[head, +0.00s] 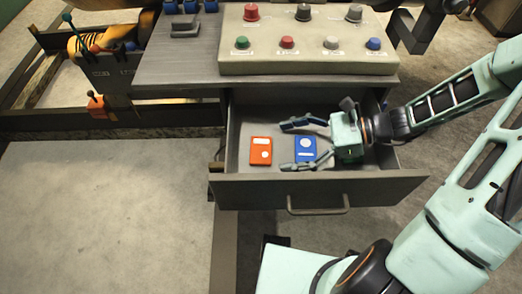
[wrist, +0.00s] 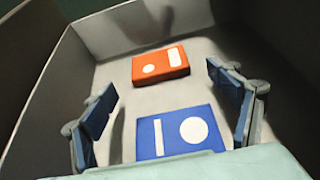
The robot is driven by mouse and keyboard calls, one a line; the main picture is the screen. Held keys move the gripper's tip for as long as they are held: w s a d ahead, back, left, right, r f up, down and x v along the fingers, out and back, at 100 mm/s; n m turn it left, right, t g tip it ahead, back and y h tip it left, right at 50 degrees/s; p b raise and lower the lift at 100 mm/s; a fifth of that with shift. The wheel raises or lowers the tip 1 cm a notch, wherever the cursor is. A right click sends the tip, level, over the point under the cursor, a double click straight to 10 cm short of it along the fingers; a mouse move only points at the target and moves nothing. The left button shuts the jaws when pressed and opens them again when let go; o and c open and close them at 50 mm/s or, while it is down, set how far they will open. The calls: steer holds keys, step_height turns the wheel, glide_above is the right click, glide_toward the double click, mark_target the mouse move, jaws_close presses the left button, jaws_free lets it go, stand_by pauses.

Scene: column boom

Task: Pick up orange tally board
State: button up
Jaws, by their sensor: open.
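The orange tally board (head: 261,151) is a small flat orange block with a white dot and a white bar. It lies in the open drawer, left of a blue board (head: 305,149). In the wrist view the orange board (wrist: 160,64) lies beyond the fingertips, toward the far wall, and the blue board (wrist: 180,135) lies between the fingers. My gripper (head: 300,145) is open and empty, reaching into the drawer from the right. Its fingers in the wrist view (wrist: 165,95) are spread wide and point toward the orange board. Nothing covers the orange board.
The drawer (head: 320,190) is pulled out below a control panel (head: 305,60) with several coloured knobs. Its walls surround both boards. A hanging rack (head: 105,75) with tools stands at the left. The drawer floor left of the orange board is clear.

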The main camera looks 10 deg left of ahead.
mark_target(264, 149)
steer(key=b+x, duration=0.1)
steer(key=x, duration=0.3)
steer(key=shift+s+a, duration=0.1)
steer(key=shift+a, duration=0.05)
steer(key=shift+r, duration=0.1)
steer(key=shift+c, duration=0.4)
steer(key=c, duration=1.1)
